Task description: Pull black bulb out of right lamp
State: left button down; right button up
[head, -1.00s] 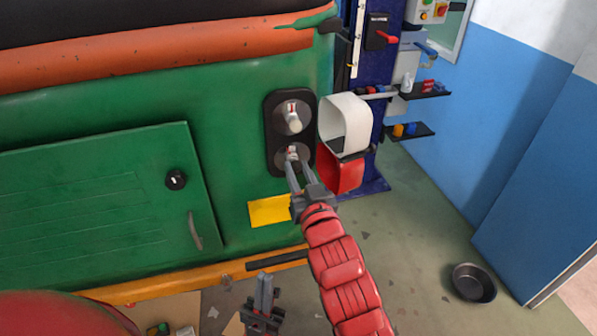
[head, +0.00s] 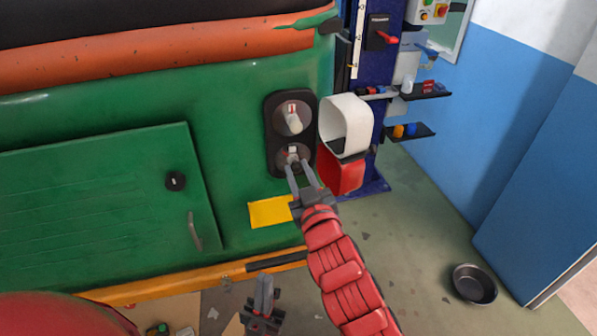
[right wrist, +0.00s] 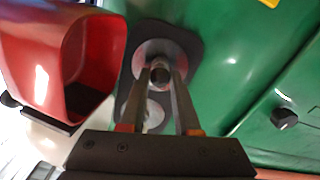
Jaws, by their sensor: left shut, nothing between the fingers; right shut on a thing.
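The lamp (head: 271,135) is a black upright plate on the green body, with two round sockets. The upper socket holds a pale bulb (head: 293,117) with a red mark. My right gripper (head: 299,166) is at the lower socket, its fingers shut on the black bulb, which shows as a dark round end (right wrist: 160,74) between the fingertips in the right wrist view. Whether this bulb is still seated in the socket, I cannot tell. My left gripper (head: 264,285) is shut and empty, low in the head view, well below the lamp.
A white box-like holder (head: 346,126) and a red one (head: 342,172) stand close to the lamp's right. A yellow plate (head: 270,211) is below it. A blue post with small shelves (head: 410,132) is farther right. A metal bowl (head: 474,283) lies on open floor.

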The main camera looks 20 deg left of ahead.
jog(key=shift+v, duration=1.1)
jog(key=shift+s+d, duration=0.15)
jog(key=shift+s, duration=0.05)
jog(key=shift+s+d+p, duration=0.4)
jog(key=shift+s+p, duration=0.1)
jog(key=shift+s, duration=0.15)
jog(key=shift+r+p, duration=0.1)
jog(key=shift+p, duration=0.3)
jog(key=p, duration=0.8)
send_near(298, 170)
